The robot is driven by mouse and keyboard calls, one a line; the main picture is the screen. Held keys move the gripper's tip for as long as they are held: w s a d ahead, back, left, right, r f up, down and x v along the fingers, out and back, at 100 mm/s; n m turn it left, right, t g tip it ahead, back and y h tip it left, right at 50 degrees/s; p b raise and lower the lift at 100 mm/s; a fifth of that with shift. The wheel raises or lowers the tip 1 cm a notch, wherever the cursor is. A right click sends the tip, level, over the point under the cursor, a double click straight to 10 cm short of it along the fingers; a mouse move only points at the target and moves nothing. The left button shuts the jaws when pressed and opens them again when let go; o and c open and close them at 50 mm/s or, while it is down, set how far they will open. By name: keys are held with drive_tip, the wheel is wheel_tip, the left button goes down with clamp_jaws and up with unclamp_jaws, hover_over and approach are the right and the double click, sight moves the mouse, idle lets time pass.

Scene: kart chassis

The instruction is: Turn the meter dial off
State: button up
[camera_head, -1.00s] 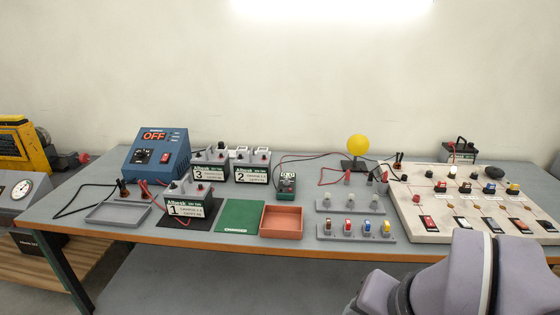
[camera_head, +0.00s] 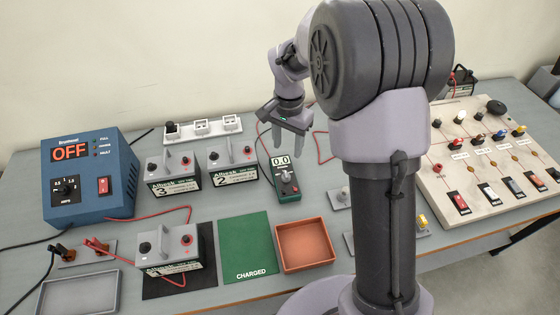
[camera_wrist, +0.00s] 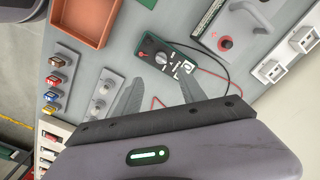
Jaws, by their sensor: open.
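The meter (camera_head: 284,180) is a small dark green box on the table, right of battery 2. Its display reads 0.0 and a dial (camera_head: 286,187) sits below it. In the wrist view the meter (camera_wrist: 166,55) lies just beyond my fingers, with its pale dial knob (camera_wrist: 161,58) facing up. My gripper (camera_head: 289,148) hangs above and behind the meter, fingers pointing down, apart from it. In the wrist view my gripper (camera_wrist: 158,88) shows two dark fingers spread apart with nothing between them.
Batteries 3 (camera_head: 172,178) and 2 (camera_head: 233,168) stand left of the meter. An orange tray (camera_head: 305,247) and a green mat (camera_head: 246,245) lie in front. A blue charger (camera_head: 90,177) reads OFF. A switch board (camera_head: 440,205) is at right. Thin leads run beside the meter.

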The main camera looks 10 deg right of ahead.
sight(286, 174)
drive_tip(key=f+b, duration=0.1)
drive_tip(key=f, duration=0.5)
drive_tip(key=f+b, duration=0.2)
drive_tip(key=f, duration=0.5)
drive_tip(key=shift+w+a+f, duration=0.1)
drive_tip(key=shift+w+f, duration=0.1)
drive_tip(key=shift+f, duration=0.05)
clamp_jaws()
